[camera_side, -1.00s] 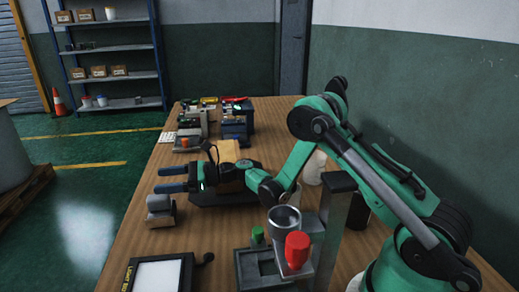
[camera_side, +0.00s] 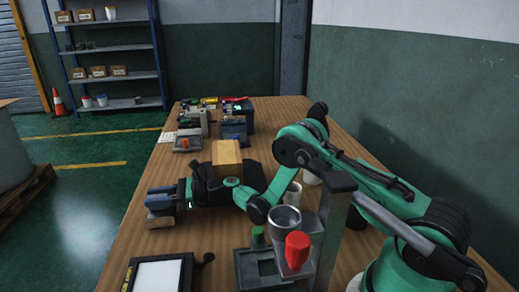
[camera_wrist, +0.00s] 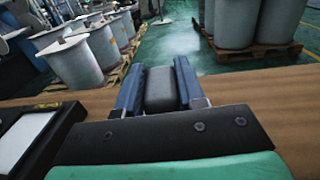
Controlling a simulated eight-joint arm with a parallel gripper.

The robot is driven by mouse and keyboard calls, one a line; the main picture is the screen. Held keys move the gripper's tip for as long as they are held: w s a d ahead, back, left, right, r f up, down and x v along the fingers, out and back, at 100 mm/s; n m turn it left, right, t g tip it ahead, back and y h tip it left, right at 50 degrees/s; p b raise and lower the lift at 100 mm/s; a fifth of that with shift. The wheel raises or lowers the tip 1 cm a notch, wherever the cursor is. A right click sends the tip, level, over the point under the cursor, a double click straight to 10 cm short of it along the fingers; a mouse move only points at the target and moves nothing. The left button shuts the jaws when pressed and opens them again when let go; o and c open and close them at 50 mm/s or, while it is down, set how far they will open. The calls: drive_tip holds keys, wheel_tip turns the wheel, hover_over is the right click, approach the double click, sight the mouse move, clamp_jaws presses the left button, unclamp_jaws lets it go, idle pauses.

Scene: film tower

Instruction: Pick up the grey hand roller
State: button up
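The grey hand roller (camera_side: 160,221) is at the left edge of the wooden table, mostly hidden by my fingers in the side view. My gripper (camera_side: 162,197) is low over it, with its blue fingers level and pointing left. In the wrist view, the roller's dark grey body (camera_wrist: 161,90) lies between the two fingers of my gripper (camera_wrist: 160,85). The fingers flank it closely, with little or no gap. I cannot tell whether they press on it.
A black framed plate (camera_side: 158,274) lies at the front left. A tan block (camera_side: 227,158) stands behind my wrist. A stand with a metal cup (camera_side: 285,219) and red knob (camera_side: 297,250) is at the front. Small devices (camera_side: 236,122) stand at the back.

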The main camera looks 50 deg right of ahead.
clamp_jaws()
drive_tip(key=shift+r, duration=0.15)
